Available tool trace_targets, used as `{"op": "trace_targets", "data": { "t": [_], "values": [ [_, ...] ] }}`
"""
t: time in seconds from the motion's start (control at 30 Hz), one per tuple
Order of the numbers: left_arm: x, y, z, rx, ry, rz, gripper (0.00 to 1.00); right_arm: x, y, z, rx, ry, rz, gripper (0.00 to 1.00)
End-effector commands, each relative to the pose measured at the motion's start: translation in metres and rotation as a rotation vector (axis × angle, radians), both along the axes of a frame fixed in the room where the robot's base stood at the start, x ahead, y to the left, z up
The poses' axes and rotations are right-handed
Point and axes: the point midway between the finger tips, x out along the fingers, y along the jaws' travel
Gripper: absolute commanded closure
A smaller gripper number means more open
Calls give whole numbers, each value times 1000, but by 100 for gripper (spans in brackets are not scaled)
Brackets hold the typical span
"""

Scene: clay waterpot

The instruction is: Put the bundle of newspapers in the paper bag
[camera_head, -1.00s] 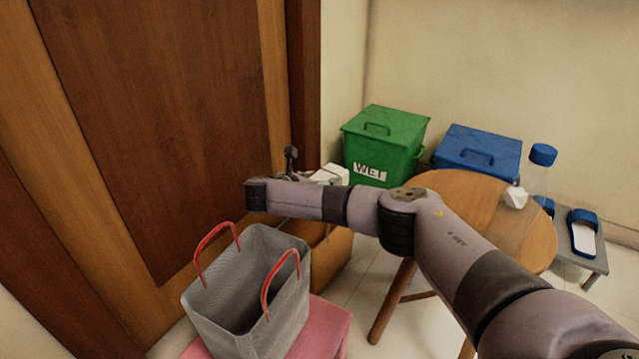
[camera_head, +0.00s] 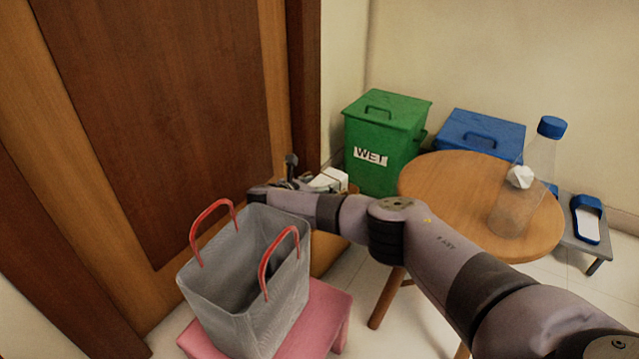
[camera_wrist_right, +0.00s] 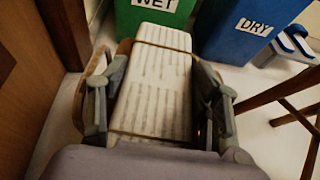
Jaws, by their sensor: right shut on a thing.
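The bundle of newspapers (camera_wrist_right: 155,85) is a white printed stack tied with thin bands. My right gripper (camera_wrist_right: 160,110) has its fingers on both sides of it and is shut on it. In the head view the bundle (camera_head: 330,180) shows only in part, just past my right gripper (camera_head: 292,183) and forearm. The grey paper bag (camera_head: 240,300) with two red handles stands upright and open on a pink stool at lower left. My right arm passes just behind the bag's right side. My left gripper is not in view.
A green WET bin (camera_head: 385,140) and a blue bin (camera_head: 480,132) stand by the wall. A round wooden table (camera_head: 450,190) with a clear blue-capped bottle (camera_head: 525,185) is at right. A wooden door (camera_head: 160,110) is at left.

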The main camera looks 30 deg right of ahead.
Motion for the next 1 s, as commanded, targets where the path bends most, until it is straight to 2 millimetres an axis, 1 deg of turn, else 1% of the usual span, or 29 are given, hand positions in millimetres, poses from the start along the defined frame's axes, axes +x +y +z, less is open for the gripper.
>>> {"op": "trace_targets", "data": {
  "t": [0.13, 0.47, 0.5, 0.83, 1.0],
  "values": [
    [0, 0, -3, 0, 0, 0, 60, 0, 0, -4, -1, -2, 0, 83],
    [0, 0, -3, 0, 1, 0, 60, 0, 0, -5, -1, -2, 0, 83],
    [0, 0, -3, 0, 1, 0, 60, 0, 0, -5, -1, -2, 0, 41],
    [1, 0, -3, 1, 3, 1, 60, 0, 0, -5, -1, 0, -1, 19],
    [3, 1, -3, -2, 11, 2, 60, 0, 0, -5, 0, 2, -1, 19]
  ]
}}
